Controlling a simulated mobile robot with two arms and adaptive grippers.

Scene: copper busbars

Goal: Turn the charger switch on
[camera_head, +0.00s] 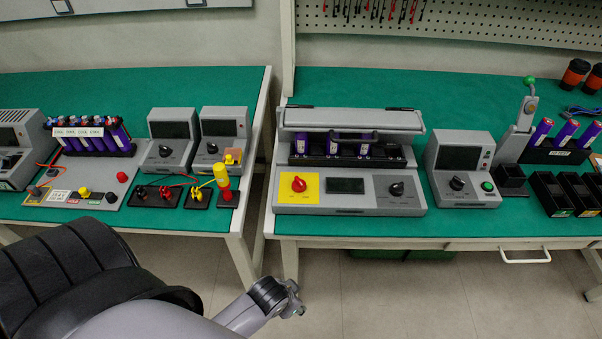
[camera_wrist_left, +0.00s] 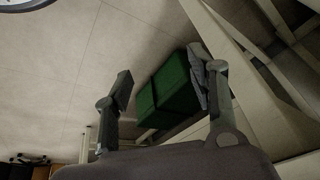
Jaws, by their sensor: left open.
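A grey charger-like unit (camera_head: 350,203) sits on the right green bench, with several purple cells in its slot under a raised lid. Its front has a red rotary switch (camera_head: 298,184) on a yellow plate, a dark screen (camera_head: 345,185) and a black knob (camera_head: 396,189). I cannot read which position the red switch is in. My left gripper (camera_head: 291,300) is below and in front of the bench edge, apart from the unit. In the left wrist view the same gripper (camera_wrist_left: 161,76) is open and empty, facing the floor and bench legs. My right gripper is not in view.
A grey meter unit (camera_head: 462,172) with a knob and green button stands right of the charger. Black bins (camera_head: 550,194) are at far right. The left bench (camera_head: 215,217) carries other devices; a gap separates the benches. Green boxes (camera_wrist_left: 172,92) are under the bench.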

